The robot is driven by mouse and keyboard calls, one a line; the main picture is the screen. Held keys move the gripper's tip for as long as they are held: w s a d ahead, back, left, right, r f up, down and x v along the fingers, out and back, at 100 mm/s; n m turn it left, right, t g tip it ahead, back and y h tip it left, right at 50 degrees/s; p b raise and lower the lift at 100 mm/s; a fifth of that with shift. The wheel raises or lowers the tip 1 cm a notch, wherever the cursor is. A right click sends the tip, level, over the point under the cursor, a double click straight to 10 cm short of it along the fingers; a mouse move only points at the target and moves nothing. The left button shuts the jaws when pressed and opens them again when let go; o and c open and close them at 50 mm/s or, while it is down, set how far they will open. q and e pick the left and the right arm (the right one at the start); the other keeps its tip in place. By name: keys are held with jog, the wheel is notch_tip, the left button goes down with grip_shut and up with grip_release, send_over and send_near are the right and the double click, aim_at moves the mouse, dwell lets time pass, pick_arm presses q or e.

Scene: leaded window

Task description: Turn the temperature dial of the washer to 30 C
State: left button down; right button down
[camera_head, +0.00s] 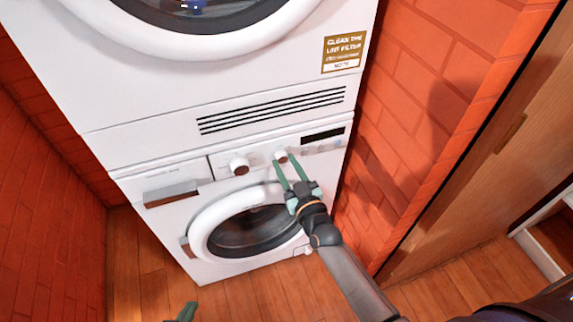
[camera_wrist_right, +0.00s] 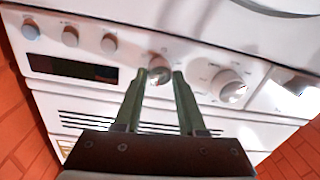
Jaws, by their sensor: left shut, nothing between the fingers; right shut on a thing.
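The white washer (camera_head: 173,237) stands below a dryer. Its panel has a large dial (camera_head: 239,167) and, right of it, a smaller dial (camera_head: 281,155). My right gripper (camera_head: 283,162) is shut on the smaller dial, one green finger on each side. The right wrist view shows this dial (camera_wrist_right: 158,64) between the fingertips (camera_wrist_right: 160,75), and the large dial (camera_wrist_right: 229,87) apart to the right. The panel markings are too blurred to read, so the dial's setting cannot be told. My left gripper (camera_head: 186,312) shows only its tip at the bottom edge, shut and empty, away from the washer.
A dark display (camera_head: 323,136) and several small knobs (camera_wrist_right: 70,36) share the panel. The detergent drawer (camera_head: 171,193) is at the left, the round door (camera_head: 250,230) below. Brick walls (camera_head: 420,90) flank the machines. A wooden door (camera_head: 490,160) is at the right. Floor in front is clear.

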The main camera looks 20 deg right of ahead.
jog(key=m, duration=0.6)
jog(key=shift+f, duration=0.1)
jog(key=m, duration=0.3)
jog(key=shift+m, duration=0.4)
jog(key=shift+m+t, duration=0.3)
jog(key=shift+m, duration=0.5)
jog(key=shift+c, duration=2.4)
grip_release()
jog(key=shift+h, duration=0.3)
